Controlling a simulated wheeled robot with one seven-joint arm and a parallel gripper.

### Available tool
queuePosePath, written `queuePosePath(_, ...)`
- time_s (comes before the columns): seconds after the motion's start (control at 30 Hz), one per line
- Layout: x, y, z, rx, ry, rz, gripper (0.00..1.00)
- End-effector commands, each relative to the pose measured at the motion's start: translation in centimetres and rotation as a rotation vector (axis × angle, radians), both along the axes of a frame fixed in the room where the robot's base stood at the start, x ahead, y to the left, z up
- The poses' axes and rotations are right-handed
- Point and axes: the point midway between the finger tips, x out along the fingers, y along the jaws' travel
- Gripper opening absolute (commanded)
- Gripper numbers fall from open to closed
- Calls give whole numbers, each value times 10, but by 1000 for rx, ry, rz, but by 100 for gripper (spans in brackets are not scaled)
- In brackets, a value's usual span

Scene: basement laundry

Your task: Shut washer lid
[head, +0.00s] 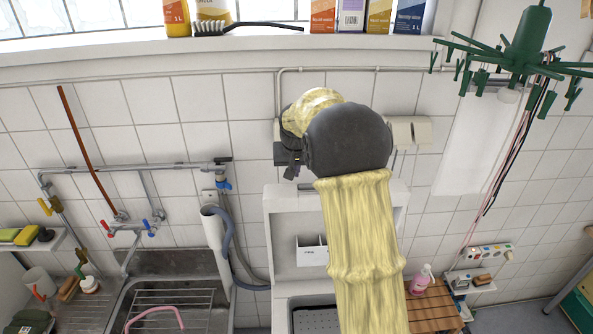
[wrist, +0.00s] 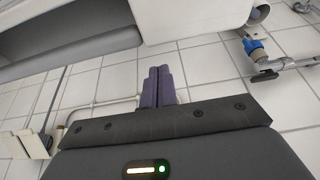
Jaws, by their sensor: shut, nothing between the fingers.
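The white washer lid (head: 282,212) stands raised against the tiled wall in the head view, its recessed inner side facing me. Below it, part of the white washer (head: 280,300) shows with a dark opening (head: 315,320); my yellow-sleeved arm hides its right part. In the wrist view, a large white panel (wrist: 195,18), likely the raised lid, spans the top. My gripper (wrist: 158,72) has its dark purple fingers shut together, empty, with their tips just below that panel's edge. I cannot tell whether they touch. In the head view my arm hides the fingers.
A tap with a blue handle (wrist: 254,48) and pipe stand beside the fingers; a sink (head: 170,265) lies left. A grey hose (head: 228,240) runs beside the washer. White wall boxes (head: 412,130) sit behind my arm. A green hanging dryer (head: 528,45) is upper right.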

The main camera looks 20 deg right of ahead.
Motion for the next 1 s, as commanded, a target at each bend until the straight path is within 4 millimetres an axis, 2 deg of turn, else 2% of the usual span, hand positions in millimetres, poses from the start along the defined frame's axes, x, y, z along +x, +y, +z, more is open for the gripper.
queuePosePath(0.1,-13,1,2,-1,1,-3,0)
queuePosePath(0.3,-24,1,0,0,-1,-4,0)
queuePosePath(1.0,-26,4,-4,-4,-19,-4,0)
